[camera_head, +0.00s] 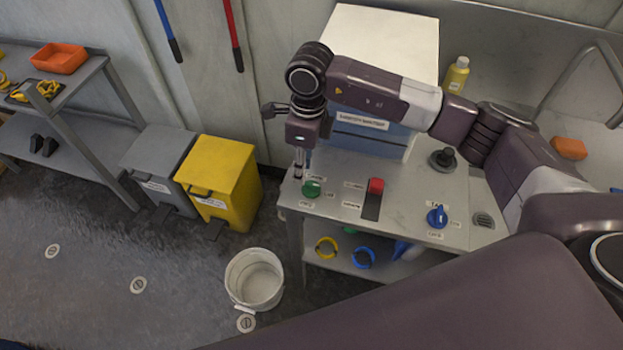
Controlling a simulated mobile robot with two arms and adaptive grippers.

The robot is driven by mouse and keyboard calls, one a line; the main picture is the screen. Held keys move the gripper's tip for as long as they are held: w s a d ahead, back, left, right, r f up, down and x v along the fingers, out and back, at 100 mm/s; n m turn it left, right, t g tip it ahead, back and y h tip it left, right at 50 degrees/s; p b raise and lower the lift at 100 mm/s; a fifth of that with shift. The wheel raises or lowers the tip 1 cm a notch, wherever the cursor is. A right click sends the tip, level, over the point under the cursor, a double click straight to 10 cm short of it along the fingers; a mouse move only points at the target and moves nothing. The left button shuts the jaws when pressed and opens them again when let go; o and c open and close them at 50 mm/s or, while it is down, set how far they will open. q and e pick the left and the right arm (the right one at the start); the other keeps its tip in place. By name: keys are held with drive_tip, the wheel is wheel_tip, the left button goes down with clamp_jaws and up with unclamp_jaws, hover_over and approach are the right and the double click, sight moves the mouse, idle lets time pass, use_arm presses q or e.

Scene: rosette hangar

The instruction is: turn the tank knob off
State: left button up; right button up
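A white panel top (405,213) carries a green knob (311,188) at its left, a red lever switch (375,189) in the middle and a blue knob (437,216) toward the right. Each has small labels around it, too small to read surely, so I cannot tell for certain which is the tank knob. My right gripper (298,168) points down just behind and left of the green knob, with its fingers near the panel's left edge. Whether it touches anything is unclear. Its fingers show as a narrow pair, and their gap is unclear. My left gripper is out of view.
A blue-and-white box (385,40) stands behind the panel, with a black joystick-like knob (442,158) and yellow bottle (456,75) nearby. A yellow bin (222,175), grey bin (160,160) and white bucket (255,280) stand left. Floor at lower left is clear.

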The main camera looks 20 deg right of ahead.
sight(311, 184)
drive_tip(key=shift+w+d+r+h, duration=0.1)
drive_tip(key=shift+w+d+h, duration=0.05)
drive_tip(key=shift+d, duration=0.35)
drive_tip(key=shift+w+d+r+h, duration=0.1)
drive_tip(key=shift+d+h, duration=0.05)
drive_tip(key=shift+d, duration=0.35)
drive_tip(key=shift+d+f, duration=0.2)
drive_tip(key=shift+f, duration=0.05)
wheel_tip(311, 184, down, 6)
drive_tip(key=p, duration=0.2)
drive_tip(key=shift+a+p, duration=0.1)
drive_tip(key=shift+p, duration=0.3)
drive_tip(key=shift+f, duration=0.65)
drive_tip(key=shift+c, duration=0.3)
clamp_jaws()
